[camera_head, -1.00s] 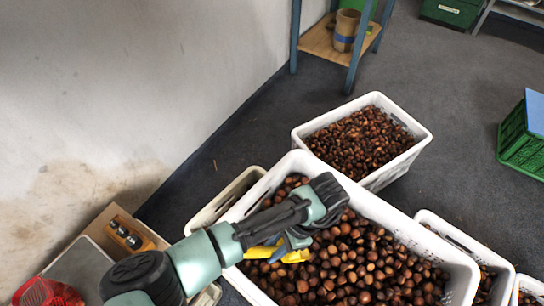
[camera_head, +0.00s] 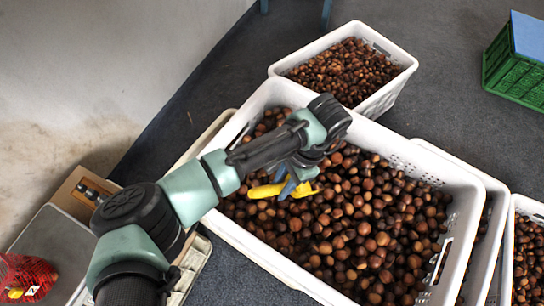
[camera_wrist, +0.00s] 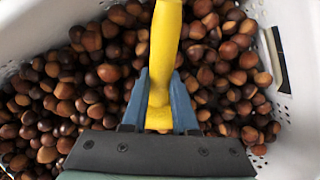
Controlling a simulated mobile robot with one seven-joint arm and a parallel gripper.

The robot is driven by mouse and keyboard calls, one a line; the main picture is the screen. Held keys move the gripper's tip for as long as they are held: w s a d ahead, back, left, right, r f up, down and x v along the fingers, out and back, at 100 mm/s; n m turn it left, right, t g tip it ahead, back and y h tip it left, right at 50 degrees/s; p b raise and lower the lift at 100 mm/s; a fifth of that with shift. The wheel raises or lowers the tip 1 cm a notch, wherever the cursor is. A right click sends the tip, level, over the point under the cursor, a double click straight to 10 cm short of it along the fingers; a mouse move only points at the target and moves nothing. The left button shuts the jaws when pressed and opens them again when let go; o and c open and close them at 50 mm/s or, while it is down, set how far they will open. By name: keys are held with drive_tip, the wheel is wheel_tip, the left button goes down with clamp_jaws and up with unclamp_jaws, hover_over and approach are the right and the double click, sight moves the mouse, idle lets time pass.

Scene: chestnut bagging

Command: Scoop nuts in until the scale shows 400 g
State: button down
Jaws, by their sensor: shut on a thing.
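My gripper (camera_head: 288,186) is shut on the yellow handle of a scoop (camera_head: 268,190), over the left part of a large white crate (camera_head: 456,230) of brown chestnuts (camera_head: 345,235). In the wrist view the blue fingers (camera_wrist: 160,104) grip the yellow handle (camera_wrist: 165,45), with chestnuts (camera_wrist: 60,95) below. The scoop's bowl is not clearly visible, so I cannot tell whether it holds nuts. A grey plate (camera_head: 52,240), which looks like the scale's platform, is at lower left. A red net bag (camera_head: 28,276) lies at its near end. No weight reading is legible.
A smaller white crate of nuts (camera_head: 392,88) stands behind the large one. More white crates (camera_head: 497,215) stand at right. A wooden box with dark round parts (camera_head: 72,197) is by the wall. A green crate (camera_head: 517,70) stands at far right on open grey floor.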

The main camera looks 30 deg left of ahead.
drive_tip(key=shift+w+d+f+t+h+b, duration=0.45)
drive_tip(key=shift+w+d+f+b, duration=0.5)
drive_tip(key=shift+b, duration=0.25)
drive_tip(key=t+p, duration=0.1)
drive_tip(key=w+r+t+h+p, duration=0.1)
drive_tip(key=shift+w+d+r+h+p, duration=0.1)
drive_tip(key=shift+d+h+p, duration=0.15)
drive_tip(key=shift+d+p, duration=0.05)
drive_tip(key=shift+a+r+t+h+p, duration=0.15)
drive_tip(key=shift+r+t+h+p, duration=0.25)
drive_tip(key=shift+r+t+p, duration=0.2)
drive_tip(key=shift+t+h, duration=0.4)
drive_tip(key=shift+t, duration=0.05)
drive_tip(key=p+v, duration=0.6)
drive_tip(key=v, duration=0.1)
drive_tip(key=shift+r, duration=0.2)
